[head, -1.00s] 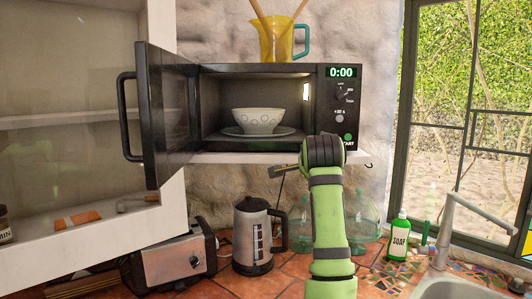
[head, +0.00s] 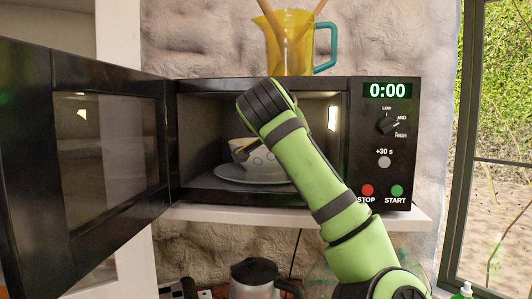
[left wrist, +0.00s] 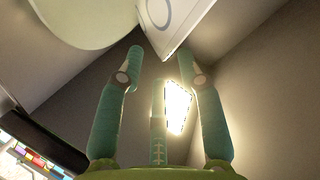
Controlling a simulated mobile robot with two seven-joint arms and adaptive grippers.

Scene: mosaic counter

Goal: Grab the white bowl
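The white bowl (head: 262,166) with ring marks sits on a plate (head: 228,176) inside the open microwave (head: 192,190). My green arm reaches into the microwave from the lower right and covers part of the bowl. The tip of my left gripper (head: 243,152) shows in front of the bowl. The patterned bowl (left wrist: 170,20) is just beyond the fingertips, with the pale plate (left wrist: 90,15) at upper left. Contact cannot be told. My right gripper is out of view.
The microwave door (head: 90,170) stands open on the left. The microwave rests on a white shelf (head: 400,220). A yellow jug (head: 292,45) with utensils stands on top. A kettle (head: 255,275) is below. The microwave walls leave little room around my arm.

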